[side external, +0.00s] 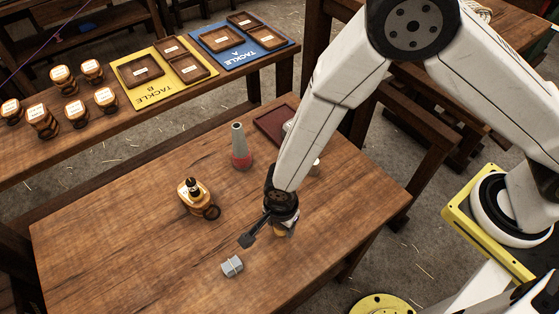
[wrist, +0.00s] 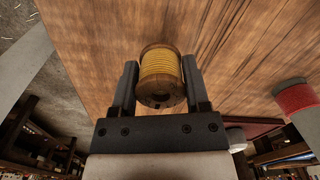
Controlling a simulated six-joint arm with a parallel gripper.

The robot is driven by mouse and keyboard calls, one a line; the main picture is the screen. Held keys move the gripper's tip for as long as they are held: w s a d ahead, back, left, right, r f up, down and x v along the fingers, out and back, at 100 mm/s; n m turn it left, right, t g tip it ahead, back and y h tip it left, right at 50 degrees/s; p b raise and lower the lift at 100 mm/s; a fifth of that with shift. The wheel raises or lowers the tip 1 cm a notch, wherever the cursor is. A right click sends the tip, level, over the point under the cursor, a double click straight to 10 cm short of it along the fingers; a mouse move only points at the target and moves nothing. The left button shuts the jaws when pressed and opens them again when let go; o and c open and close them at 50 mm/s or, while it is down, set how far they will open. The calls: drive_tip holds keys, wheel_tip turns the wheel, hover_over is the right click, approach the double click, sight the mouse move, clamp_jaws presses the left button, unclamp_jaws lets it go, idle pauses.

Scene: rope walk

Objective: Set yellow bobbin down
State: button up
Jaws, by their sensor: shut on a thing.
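The yellow bobbin (wrist: 161,72) is a wooden spool wound with yellow thread, seen between the two fingers of my gripper (wrist: 160,85) in the wrist view. The fingers are shut on it from either side. In the side external view my gripper (side external: 281,226) is low over the table, and a small yellowish part of the bobbin (side external: 280,233) shows beneath it. The wrist hides most of the bobbin there. I cannot tell whether the bobbin touches the wooden table (side external: 130,260).
A grey bobbin (side external: 232,266) lies left of my gripper. A dark red tray (side external: 275,125) lies behind my wrist. The table's front left is clear.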

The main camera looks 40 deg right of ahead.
sight(281, 231)
drive_tip(key=shift+f, duration=1.35)
drive_tip(key=shift+f, duration=0.15)
drive_tip(key=o, duration=1.3)
drive_tip(key=shift+c, duration=0.2)
wheel_tip(281, 231, up, 12)
